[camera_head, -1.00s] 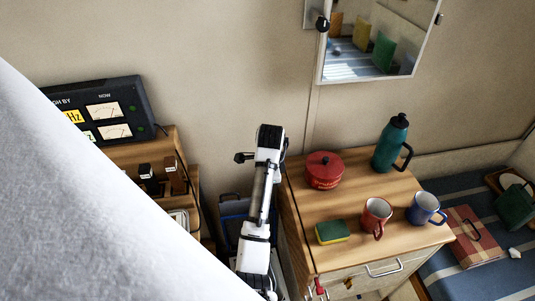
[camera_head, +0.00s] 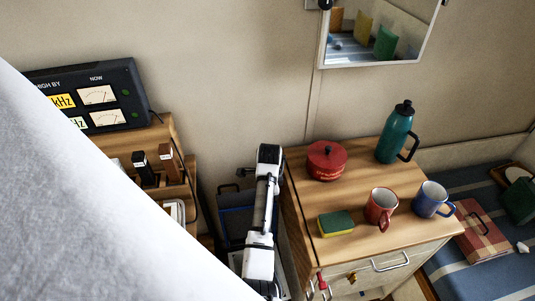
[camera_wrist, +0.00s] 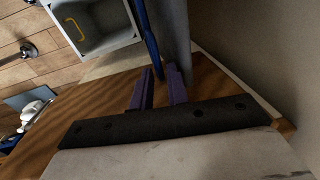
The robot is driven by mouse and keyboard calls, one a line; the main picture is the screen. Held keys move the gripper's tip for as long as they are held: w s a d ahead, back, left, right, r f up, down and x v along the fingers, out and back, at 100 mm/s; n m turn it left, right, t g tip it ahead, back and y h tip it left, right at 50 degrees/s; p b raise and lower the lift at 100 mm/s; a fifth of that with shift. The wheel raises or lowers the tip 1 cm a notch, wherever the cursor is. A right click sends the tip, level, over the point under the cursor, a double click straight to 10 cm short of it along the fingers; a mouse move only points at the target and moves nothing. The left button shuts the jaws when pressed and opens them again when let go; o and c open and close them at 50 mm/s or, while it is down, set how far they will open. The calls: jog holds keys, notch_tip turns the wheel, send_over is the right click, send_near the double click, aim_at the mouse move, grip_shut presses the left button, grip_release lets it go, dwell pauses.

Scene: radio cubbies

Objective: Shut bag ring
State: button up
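A dark blue bag-like thing (camera_head: 236,222) stands in the gap between the wooden shelf unit and the drawer cabinet in the head view, partly hidden by my arm. No ring can be made out on it. In the wrist view, my gripper (camera_wrist: 160,70) points its two purple fingers, a small gap apart, towards a narrow blue bar or edge (camera_wrist: 149,40). The bar's near end appears between or just beyond the fingertips; I cannot tell whether they touch it. My fingers are hidden in the head view.
The cabinet (camera_head: 298,200) at the right holds a red pot (camera_head: 326,163), a teal flask (camera_head: 396,134), two mugs and a sponge (camera_head: 336,224). A radio unit (camera_head: 90,95) stands on the left shelf unit.

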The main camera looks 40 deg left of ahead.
jog(key=shift+c, duration=0.2)
grip_shut()
jog(key=shift+f, duration=0.1)
